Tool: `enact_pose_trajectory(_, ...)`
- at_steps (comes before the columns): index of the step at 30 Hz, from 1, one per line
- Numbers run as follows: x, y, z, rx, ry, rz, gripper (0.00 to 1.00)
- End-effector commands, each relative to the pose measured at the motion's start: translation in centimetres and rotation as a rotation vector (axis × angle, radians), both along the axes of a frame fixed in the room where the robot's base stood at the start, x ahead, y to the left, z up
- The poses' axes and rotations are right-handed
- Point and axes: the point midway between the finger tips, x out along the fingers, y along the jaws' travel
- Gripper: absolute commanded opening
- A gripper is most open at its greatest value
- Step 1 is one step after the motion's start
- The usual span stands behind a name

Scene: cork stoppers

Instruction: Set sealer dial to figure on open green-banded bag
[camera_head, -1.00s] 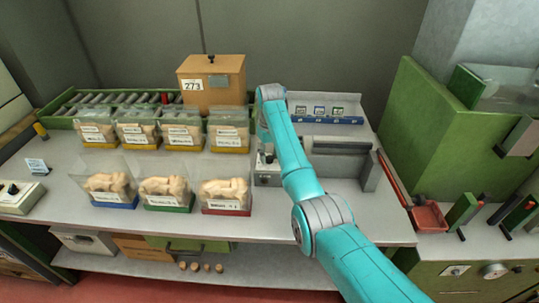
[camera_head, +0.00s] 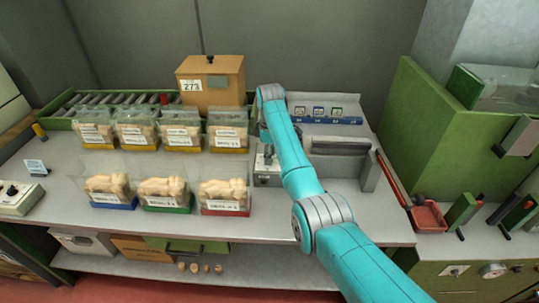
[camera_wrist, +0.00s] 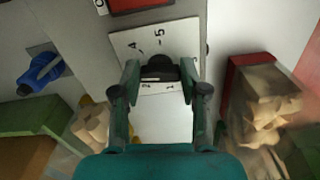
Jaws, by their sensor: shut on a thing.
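The sealer (camera_head: 345,168) stands right of the bags on the bench. Its dial (camera_wrist: 160,68) is a black knob on a white plate (camera_wrist: 190,36) with printed figures; a 4 and a 5 show at its upper side, and other marks are partly covered. My gripper (camera_wrist: 160,74) is shut on the dial, one finger at each side. In the head view my gripper (camera_head: 265,156) is small and partly hidden by my arm. The green-banded bag (camera_head: 165,190) stands upright in the middle of the front row, holding corks; its label is too small to read.
A blue-banded bag (camera_head: 108,188) and a red-banded bag (camera_head: 224,192) flank it. Several yellow-banded bags stand behind. A wooden box (camera_head: 211,82) marked 273 is at the back. A red tray (camera_head: 428,216) lies at right. The bench front is clear.

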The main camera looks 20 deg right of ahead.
Motion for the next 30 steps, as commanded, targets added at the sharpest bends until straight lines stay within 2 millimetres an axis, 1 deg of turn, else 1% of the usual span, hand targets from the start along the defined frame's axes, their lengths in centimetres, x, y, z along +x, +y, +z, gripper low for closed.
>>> enact_pose_trajectory(9,0.04,-0.05,-0.04,0.0,0.0,0.12,0.09)
enact_pose_trajectory(25,0.06,-0.06,-0.04,0.0,0.0,0.144,0.09)
enact_pose_trajectory(26,0.06,-0.06,-0.03,0.0,0.0,0.144,0.46)
enact_pose_trajectory(27,0.06,-0.06,-0.03,0.0,0.0,0.144,0.56)
enact_pose_trajectory(28,0.06,-0.06,-0.03,0.0,0.0,0.144,0.64)
enact_pose_trajectory(29,0.05,-0.06,-0.03,0.0,0.0,0.144,0.69)
enact_pose_trajectory(30,0.06,-0.05,-0.03,0.0,0.0,0.143,0.69)
